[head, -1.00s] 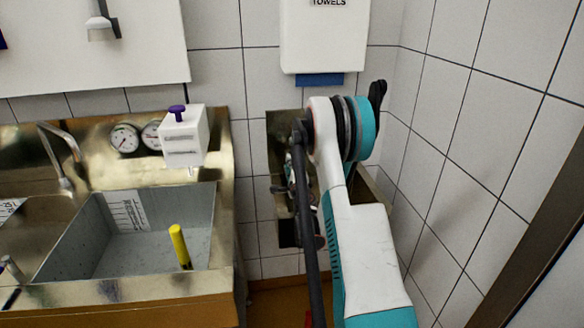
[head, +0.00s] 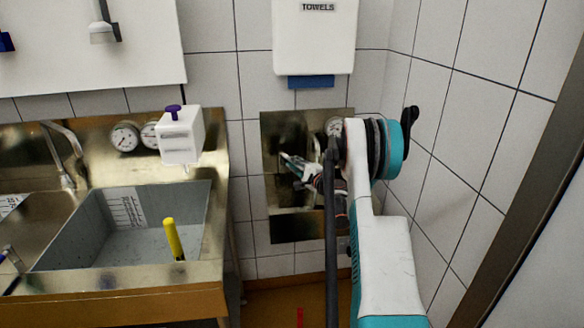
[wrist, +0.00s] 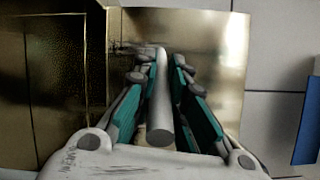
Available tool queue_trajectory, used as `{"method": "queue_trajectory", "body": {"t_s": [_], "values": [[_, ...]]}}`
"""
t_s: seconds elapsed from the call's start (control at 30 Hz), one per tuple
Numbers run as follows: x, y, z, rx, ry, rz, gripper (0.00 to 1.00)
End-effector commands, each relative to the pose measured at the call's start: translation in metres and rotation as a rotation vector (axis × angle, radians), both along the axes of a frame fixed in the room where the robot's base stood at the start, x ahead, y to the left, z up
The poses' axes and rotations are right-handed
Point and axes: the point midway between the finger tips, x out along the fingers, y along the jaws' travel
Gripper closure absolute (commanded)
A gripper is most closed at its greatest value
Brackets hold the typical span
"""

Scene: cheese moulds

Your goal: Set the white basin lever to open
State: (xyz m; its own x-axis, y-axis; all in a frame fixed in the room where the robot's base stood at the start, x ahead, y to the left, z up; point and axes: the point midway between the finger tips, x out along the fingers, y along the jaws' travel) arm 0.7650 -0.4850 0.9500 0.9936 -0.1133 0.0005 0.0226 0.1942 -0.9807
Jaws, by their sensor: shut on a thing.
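A pale grey-white rod-like lever (wrist: 161,95) runs lengthwise between the two fingers in the wrist view, its round end toward the camera. My gripper (wrist: 164,75) is shut on it, with a teal-padded finger on each side. In the head view my gripper (head: 302,170) is at the wall-mounted metal basin (head: 284,228), in front of its back plate. My arm covers the right part of this basin, and the lever's mount is hard to make out.
A white towel dispenser (head: 315,40) hangs above the basin. At left stands a metal counter with a grey sink (head: 140,245), a yellow-handled tool (head: 173,238) and a white box (head: 180,137). A tiled wall is close at right.

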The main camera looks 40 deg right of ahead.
Motion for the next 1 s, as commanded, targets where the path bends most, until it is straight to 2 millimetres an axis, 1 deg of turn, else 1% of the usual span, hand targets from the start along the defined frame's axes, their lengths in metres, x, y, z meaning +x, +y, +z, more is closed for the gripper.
{"method": "queue_trajectory", "body": {"t_s": [0.03,0.3,0.77,0.8,0.87,0.93,1.0], "values": [[-0.0017,-0.0054,-0.0019,-0.002,0.001,0.021,1.0],[-0.0016,-0.0132,-0.0015,-0.002,0.001,0.106,1.0],[-0.0016,-0.014,-0.0016,-0.002,0.002,0.122,1.0],[-0.0016,-0.014,-0.0016,-0.002,0.003,0.121,0.81],[-0.0016,-0.0141,-0.0015,-0.002,0.003,0.121,0.68],[-0.0015,-0.0141,-0.0014,-0.002,0.002,0.121,0.65],[-0.0014,-0.0141,-0.0011,-0.002,0.002,0.121,0.65]]}}
